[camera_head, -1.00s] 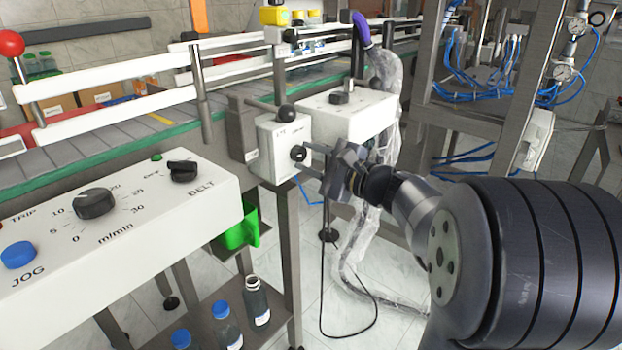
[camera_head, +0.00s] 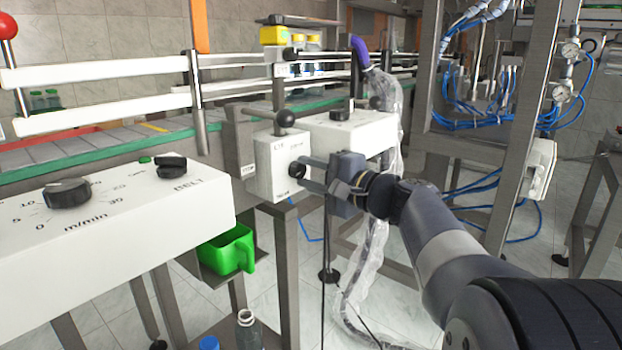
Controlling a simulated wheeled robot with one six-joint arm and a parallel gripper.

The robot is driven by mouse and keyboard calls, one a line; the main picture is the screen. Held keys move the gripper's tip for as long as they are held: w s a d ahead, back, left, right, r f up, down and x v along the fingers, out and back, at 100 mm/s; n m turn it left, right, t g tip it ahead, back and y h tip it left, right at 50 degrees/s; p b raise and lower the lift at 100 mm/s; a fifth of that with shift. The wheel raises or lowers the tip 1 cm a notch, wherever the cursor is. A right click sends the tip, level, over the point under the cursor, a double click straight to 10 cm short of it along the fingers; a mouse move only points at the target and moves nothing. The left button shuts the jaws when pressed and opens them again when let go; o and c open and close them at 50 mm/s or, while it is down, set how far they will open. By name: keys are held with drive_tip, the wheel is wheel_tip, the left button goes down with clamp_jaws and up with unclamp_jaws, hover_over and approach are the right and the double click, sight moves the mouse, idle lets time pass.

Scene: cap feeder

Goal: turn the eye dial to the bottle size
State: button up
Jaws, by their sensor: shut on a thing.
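The eye dial (camera_head: 296,171) is a small round black knob on the front of a white box (camera_head: 271,175) beside the conveyor. The lettering on the box is too small to read, so I cannot tell the dial's setting. My gripper (camera_head: 303,173) reaches in from the right, and its fingers are shut on the dial. The fingers hide part of the knob. A clear bottle (camera_head: 248,330) stands low on a shelf at the bottom of the view, cut by the frame edge.
The white belt panel (camera_head: 120,235) is at the left, with a green jug (camera_head: 232,250) below. A plastic-wrapped hose (camera_head: 385,100) hangs behind my gripper. A steel frame with blue tubes (camera_head: 480,120) stands at right.

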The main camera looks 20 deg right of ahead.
drive_tip(key=o, duration=1)
drive_tip(key=shift+p+v, duration=1.35)
drive_tip(key=shift+v, duration=4.05)
